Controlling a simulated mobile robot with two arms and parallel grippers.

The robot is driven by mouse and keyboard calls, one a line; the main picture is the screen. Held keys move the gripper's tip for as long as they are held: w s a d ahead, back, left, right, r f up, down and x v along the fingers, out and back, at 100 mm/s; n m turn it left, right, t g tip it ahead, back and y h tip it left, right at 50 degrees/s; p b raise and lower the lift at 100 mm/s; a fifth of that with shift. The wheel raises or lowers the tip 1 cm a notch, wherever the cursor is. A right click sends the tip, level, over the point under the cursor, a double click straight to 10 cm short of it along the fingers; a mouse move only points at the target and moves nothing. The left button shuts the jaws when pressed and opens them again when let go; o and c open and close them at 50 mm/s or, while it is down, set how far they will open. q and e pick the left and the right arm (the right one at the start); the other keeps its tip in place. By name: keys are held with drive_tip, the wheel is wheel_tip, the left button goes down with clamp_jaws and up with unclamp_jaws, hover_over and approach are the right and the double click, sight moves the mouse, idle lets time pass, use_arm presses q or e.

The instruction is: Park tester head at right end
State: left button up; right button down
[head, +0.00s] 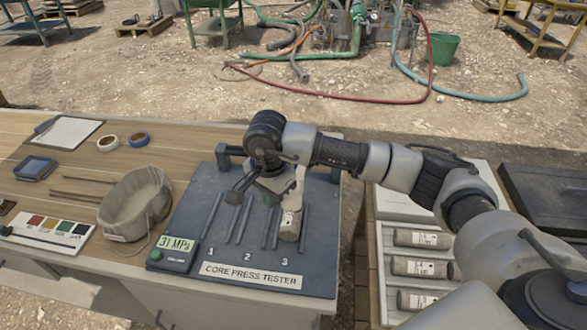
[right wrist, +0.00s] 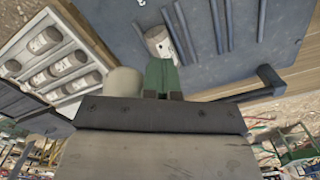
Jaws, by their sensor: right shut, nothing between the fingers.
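The dark core press tester (head: 190,225) has a rail frame at its back and paired bars marked 1, 2 and 3. A pale, round-ended upright (head: 298,185), apparently the tester head, stands behind station 3; it also shows in the right wrist view (right wrist: 122,80). My right gripper (head: 268,200) is shut and empty, pointing down immediately left of that upright. Its green fingertips (right wrist: 160,75) are together in the right wrist view. Whether they touch the upright I cannot tell. My arm hides most of the back rail. My left gripper is not in view.
A labelled core (head: 289,227) lies at station 3. A tray with several cores (head: 383,275) stands to the right. A bucket-like bag (head: 135,205) is left of the tester, near a display reading 31 MPa (head: 175,245). The rail's right post (head: 335,172) is near my forearm.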

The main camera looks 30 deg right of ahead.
sight(293, 196)
drive_tip(key=shift+s+d+r+b, duration=0.2)
drive_tip(key=shift+s+d+r, duration=0.2)
drive_tip(key=shift+d, duration=0.25)
drive_tip(key=shift+s+d+r+b, duration=0.3)
drive_tip(key=shift+s+d, duration=0.2)
drive_tip(key=shift+d, duration=0.15)
drive_tip(key=shift+s+d+r+b, duration=0.15)
drive_tip(key=shift+s+d+r, duration=0.25)
drive_tip(key=shift+d, duration=0.25)
drive_tip(key=shift+r+p, duration=1.8)
drive_tip(key=shift+r, duration=2.15)
